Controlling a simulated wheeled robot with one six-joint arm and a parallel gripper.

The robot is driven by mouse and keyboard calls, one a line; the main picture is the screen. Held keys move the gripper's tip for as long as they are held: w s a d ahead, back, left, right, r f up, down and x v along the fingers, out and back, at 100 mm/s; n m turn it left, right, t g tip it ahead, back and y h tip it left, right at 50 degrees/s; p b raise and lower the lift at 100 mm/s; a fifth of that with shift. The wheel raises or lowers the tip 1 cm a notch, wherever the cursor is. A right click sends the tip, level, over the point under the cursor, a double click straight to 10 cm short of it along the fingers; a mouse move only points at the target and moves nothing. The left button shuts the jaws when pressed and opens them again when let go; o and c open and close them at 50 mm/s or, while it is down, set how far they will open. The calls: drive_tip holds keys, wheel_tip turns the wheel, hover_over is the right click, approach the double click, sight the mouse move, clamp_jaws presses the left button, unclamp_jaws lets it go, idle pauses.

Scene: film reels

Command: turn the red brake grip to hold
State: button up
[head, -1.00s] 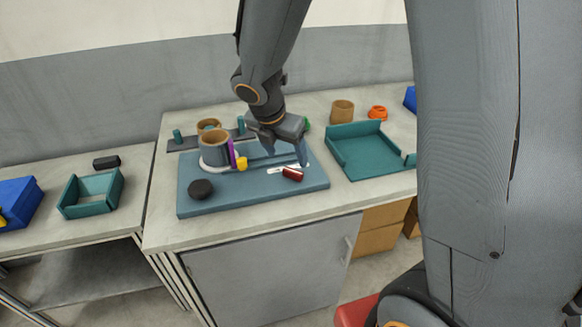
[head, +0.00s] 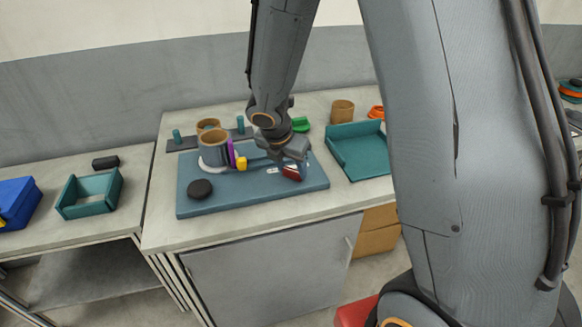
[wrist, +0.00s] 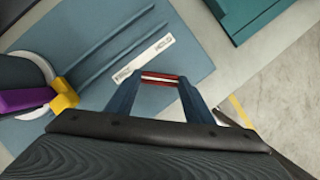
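The red brake grip (head: 291,174) sits at the right front part of the blue-grey board (head: 230,200). In the wrist view the grip (wrist: 159,79) lies crosswise between the two fingers of my gripper (wrist: 159,88). The fingers are spread, one near each end of the grip; I cannot tell whether they touch it. A white label strip (wrist: 143,61) lies on the board just beyond the grip, with HOLD at its upper right end. In the head view my gripper (head: 286,168) is down over the grip and partly hides it and the label.
A brown reel core (head: 211,140), a purple piece (head: 231,153) and a yellow block (head: 241,164) stand left of my gripper. A dark round knob (head: 199,189) is at the board's front left. A teal tray (head: 362,168) lies to the right.

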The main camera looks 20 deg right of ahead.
drive_tip(key=c, duration=0.5)
drive_tip(key=m+g+p, duration=0.1)
drive_tip(key=m, duration=0.2)
drive_tip(key=shift+w+a+m+h, duration=0.1)
drive_tip(key=shift+a+m+h, duration=0.05)
drive_tip(key=shift+m+h, duration=0.2)
drive_tip(key=m, duration=0.1)
drive_tip(key=m+g+p, duration=0.1)
drive_tip(key=m, duration=0.2)
drive_tip(key=shift+w+m+g+h+p, duration=0.25)
drive_tip(key=shift+g+p, duration=0.05)
drive_tip(key=shift+g, duration=0.1)
drive_tip(key=m, duration=0.1)
drive_tip(key=m+g, duration=0.1)
drive_tip(key=m, duration=0.1)
drive_tip(key=m+g, duration=0.1)
drive_tip(key=m, duration=0.1)
drive_tip(key=shift+w, duration=0.25)
drive_tip(key=shift+w+m+g+y+b, duration=0.15)
drive_tip(key=shift+m+g+y, duration=0.2)
drive_tip(key=shift+m, duration=0.85)
drive_tip(key=shift+m+g+y+b, duration=0.15)
drive_tip(key=shift+m+g+y, duration=0.15)
drive_tip(key=shift+m, duration=0.9)
drive_tip(key=shift+g, duration=0.25)
